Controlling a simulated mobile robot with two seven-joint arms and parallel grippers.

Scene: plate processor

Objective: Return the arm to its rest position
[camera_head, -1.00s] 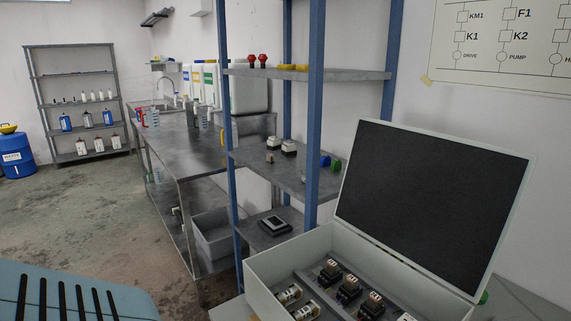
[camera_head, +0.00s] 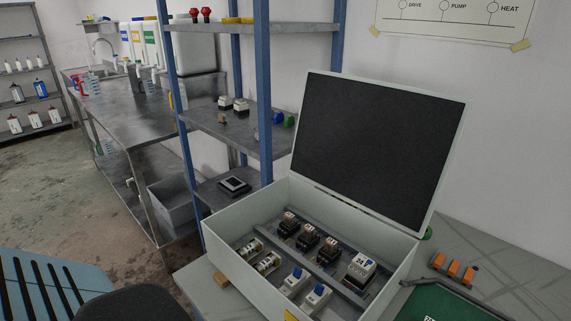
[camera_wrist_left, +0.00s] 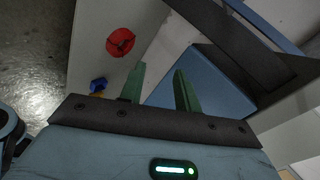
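My left gripper (camera_wrist_left: 160,69) shows in the left wrist view. Its two green fingers stand apart with nothing between them, so it is open and empty. The head view shows neither gripper. The right gripper is out of view.
A red round knob (camera_wrist_left: 120,42) on a pale panel lies beyond the left fingers. In the head view, an open box (camera_head: 226,238) with relays stands on a grey bench (camera_head: 500,252). A blue-post shelf (camera_head: 263,95) and a steel table (camera_head: 135,118) stand behind. Open floor (camera_head: 60,195) lies left.

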